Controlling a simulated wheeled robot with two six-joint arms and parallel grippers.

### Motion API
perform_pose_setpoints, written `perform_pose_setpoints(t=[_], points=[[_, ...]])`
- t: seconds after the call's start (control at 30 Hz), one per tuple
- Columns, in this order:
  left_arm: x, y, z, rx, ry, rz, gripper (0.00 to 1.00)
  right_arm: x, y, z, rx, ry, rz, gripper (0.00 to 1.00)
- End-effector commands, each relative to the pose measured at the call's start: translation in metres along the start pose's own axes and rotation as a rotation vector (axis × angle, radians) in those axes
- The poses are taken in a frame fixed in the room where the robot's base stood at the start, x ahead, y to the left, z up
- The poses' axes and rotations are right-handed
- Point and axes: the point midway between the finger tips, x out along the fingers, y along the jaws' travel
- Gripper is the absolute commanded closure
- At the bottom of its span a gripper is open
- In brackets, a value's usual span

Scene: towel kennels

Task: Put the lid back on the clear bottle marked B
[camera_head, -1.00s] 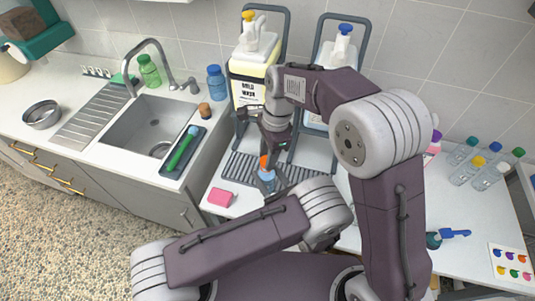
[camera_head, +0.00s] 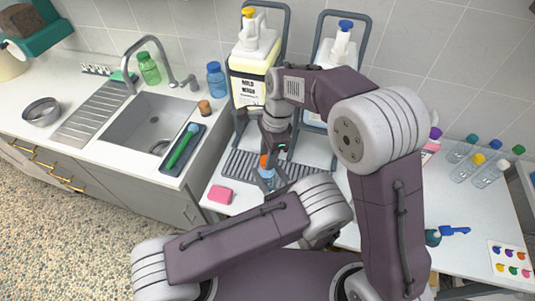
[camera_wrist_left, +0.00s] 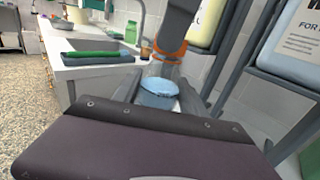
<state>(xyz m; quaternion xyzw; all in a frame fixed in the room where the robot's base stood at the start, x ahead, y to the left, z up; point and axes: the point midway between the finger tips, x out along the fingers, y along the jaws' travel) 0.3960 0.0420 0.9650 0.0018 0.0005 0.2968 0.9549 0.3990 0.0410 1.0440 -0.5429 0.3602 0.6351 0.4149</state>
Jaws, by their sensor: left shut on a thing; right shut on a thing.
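The clear bottle (camera_head: 267,174) with pale blue contents stands at the front of the ribbed grey rack; it also shows in the left wrist view (camera_wrist_left: 158,94). I see no letter B on it. My left gripper (camera_wrist_left: 158,99) is shut around the bottle, with a finger on each side; in the head view my forearm partly hides it. The orange lid (camera_head: 264,161) is at the bottle's mouth, also in the left wrist view (camera_wrist_left: 170,48). My right gripper (camera_head: 267,153) is shut on the lid from above. I cannot tell whether the lid is seated.
Two large pump jugs (camera_head: 251,66) stand in wire holders behind. A pink sponge (camera_head: 220,194) lies left of the bottle. The sink (camera_head: 150,125) is farther left. A blue brush (camera_head: 454,231) lies at the front right.

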Motion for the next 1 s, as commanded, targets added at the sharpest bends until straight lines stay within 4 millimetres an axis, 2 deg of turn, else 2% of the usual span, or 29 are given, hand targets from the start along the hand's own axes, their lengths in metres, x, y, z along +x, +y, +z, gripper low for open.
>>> perform_pose_setpoints(t=[0.07, 0.3, 0.4, 0.57, 0.83, 0.87, 0.9, 0.93, 1.0], points=[[0.0000, 0.0000, 0.0003, 0.000, 0.000, 0.000, 1.00, -0.0003, 0.0010, 0.0003, 0.121, 0.001, -0.019, 1.00], [0.0000, 0.0000, 0.0002, 0.000, 0.000, 0.000, 1.00, 0.0003, 0.0025, 0.0014, 0.746, 0.002, -0.116, 1.00], [0.0000, 0.0000, 0.0002, 0.000, 0.000, 0.000, 1.00, 0.0003, 0.0023, 0.0017, 0.930, 0.002, -0.144, 1.00], [0.0000, 0.0000, 0.0001, 0.000, 0.000, 0.000, 1.00, 0.0005, 0.0022, 0.0017, 1.071, 0.000, -0.166, 1.00], [0.0000, 0.0000, 0.0001, 0.000, 0.000, 0.000, 1.00, 0.0005, 0.0021, 0.0016, 1.084, -0.001, -0.167, 1.00], [0.0000, 0.0000, 0.0001, 0.000, 0.000, 0.000, 1.00, 0.0005, 0.0021, 0.0016, 1.083, -0.001, -0.167, 0.65], [0.0000, 0.0000, 0.0001, 0.000, 0.000, 0.000, 1.00, 0.0005, 0.0021, 0.0016, 1.083, -0.001, -0.167, 0.54], [0.0000, 0.0000, 0.0001, 0.000, 0.000, 0.000, 1.00, 0.0005, 0.0021, 0.0016, 1.083, -0.001, -0.167, 0.46], [0.0000, 0.0000, 0.0001, 0.000, 0.000, 0.000, 1.00, 0.0005, 0.0021, 0.0016, 1.083, -0.001, -0.167, 0.46]])
